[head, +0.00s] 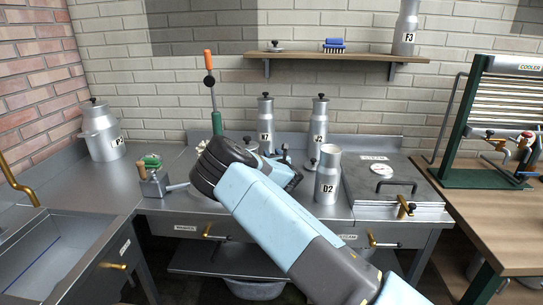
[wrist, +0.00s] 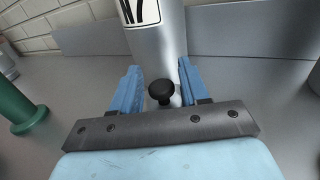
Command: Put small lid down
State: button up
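A small black knob (wrist: 161,91) stands between my gripper's blue fingers in the wrist view; I take it for the small lid's knob. The lid's plate cannot be made out against the silver metal behind it. My gripper (wrist: 160,84) has its fingers apart, one on each side of the knob, with no clear contact.
Can J2 (head: 319,124) stands behind D2. Another lid (head: 275,47) lies on the wall shelf (head: 340,56). Bare worktop (head: 180,165) lies left of my arm.

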jog(key=shift+o, duration=0.6)
jog(key=shift+s+f, duration=0.2)
jog(key=shift+f, duration=0.5)
jog(key=shift+h, duration=0.3)
jog(key=shift+w+r, duration=0.1)
jog(key=shift+r, duration=0.4)
jog(key=v, duration=1.2)
jog(key=shift+w+d+r, duration=0.1)
jog(key=shift+r, duration=0.3)
